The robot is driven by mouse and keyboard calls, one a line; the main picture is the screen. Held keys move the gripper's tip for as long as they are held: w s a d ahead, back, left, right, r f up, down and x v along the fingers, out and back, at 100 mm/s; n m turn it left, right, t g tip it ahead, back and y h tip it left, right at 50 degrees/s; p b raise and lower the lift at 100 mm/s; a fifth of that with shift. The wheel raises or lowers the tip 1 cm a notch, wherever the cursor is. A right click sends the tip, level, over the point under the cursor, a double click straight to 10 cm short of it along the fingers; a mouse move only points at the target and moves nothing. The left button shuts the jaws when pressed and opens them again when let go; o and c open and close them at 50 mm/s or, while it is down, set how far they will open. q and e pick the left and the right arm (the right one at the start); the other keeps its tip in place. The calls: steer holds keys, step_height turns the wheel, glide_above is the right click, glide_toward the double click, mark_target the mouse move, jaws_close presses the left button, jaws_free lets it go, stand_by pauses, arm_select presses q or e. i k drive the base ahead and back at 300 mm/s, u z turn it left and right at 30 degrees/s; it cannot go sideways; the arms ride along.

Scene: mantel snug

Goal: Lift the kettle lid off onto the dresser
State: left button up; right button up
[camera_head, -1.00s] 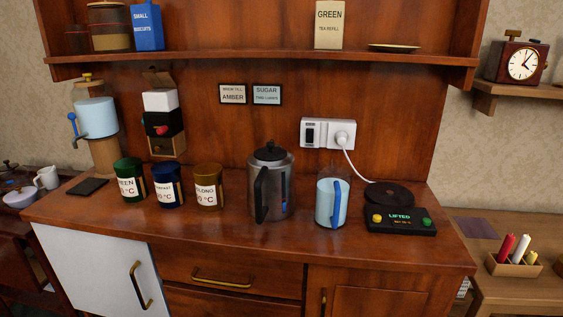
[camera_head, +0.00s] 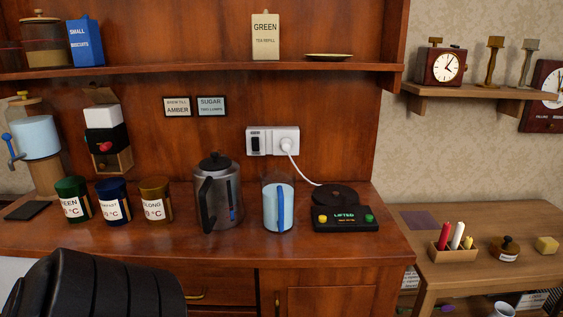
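The kettle (camera_head: 226,202) is a grey metal vessel with a black handle on its left front, standing upright on the dresser (camera_head: 345,250). Its dark lid (camera_head: 214,162) with a round black knob sits on top of it. A black, ribbed part of my own arm shows at the lower left, in front of the dresser. Neither gripper's fingers are in view.
A light blue jug (camera_head: 278,208) stands close to the kettle's right. The black base (camera_head: 345,218) reading "LIFTED" is farther right, its cord running to the wall socket (camera_head: 272,141). Green, blue and amber canisters (camera_head: 155,199) stand left. Clear wood lies along the front edge.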

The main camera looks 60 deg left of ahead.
mark_target(216, 163)
steer(key=z, duration=0.05)
steer(key=k, duration=1)
steer(key=u, duration=1.45)
steer(key=i, duration=0.45)
steer(key=z, duration=0.05)
